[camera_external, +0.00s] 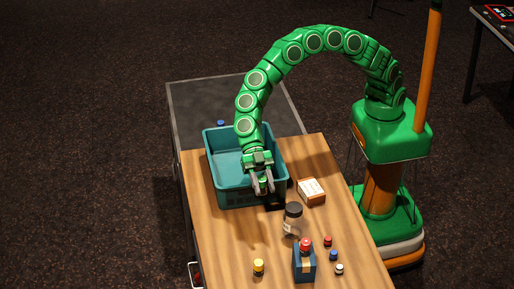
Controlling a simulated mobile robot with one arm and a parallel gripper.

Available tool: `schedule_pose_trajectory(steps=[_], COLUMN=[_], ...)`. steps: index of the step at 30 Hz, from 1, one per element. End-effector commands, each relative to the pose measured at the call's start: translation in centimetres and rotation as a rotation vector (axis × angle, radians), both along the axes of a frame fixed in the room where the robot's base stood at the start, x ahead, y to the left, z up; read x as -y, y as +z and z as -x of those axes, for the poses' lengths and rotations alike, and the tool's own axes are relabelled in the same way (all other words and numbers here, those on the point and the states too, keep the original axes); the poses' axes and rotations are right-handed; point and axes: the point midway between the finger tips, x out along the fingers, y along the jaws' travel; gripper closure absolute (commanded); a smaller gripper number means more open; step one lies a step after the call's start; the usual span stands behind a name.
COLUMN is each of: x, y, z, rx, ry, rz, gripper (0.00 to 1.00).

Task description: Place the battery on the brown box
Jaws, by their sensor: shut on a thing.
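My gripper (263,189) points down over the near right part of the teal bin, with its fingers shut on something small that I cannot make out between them. I cannot tell for certain which thing is the battery. The brown box (312,191) is a small orange-brown carton with a white top face. It lies on the wooden table to the right of the bin, to the right of my gripper. Nothing is seen on top of it.
The teal bin (215,169) stands on the wooden table (232,236). A dark-lidded clear jar (292,218) is close below the brown box. A blue box (304,265) with a red-topped thing and several small capped items, one yellow (258,267), are near the front.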

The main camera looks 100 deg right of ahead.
Motion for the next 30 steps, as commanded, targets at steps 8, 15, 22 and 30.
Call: schedule_pose_trajectory(steps=[8, 15, 22, 30], x=[5.6, 8.8, 10.3, 10.7], y=[-0.6, -0.7, 0.0, 1.0], z=[3.3, 7.5, 13.0, 17.3], rx=[-0.002, 0.000, -0.001, 0.000], ry=[-0.017, 0.004, 0.059, 0.113], rz=[-0.005, -0.006, -0.005, -0.001], gripper=[0.97, 0.97, 0.97, 0.97])
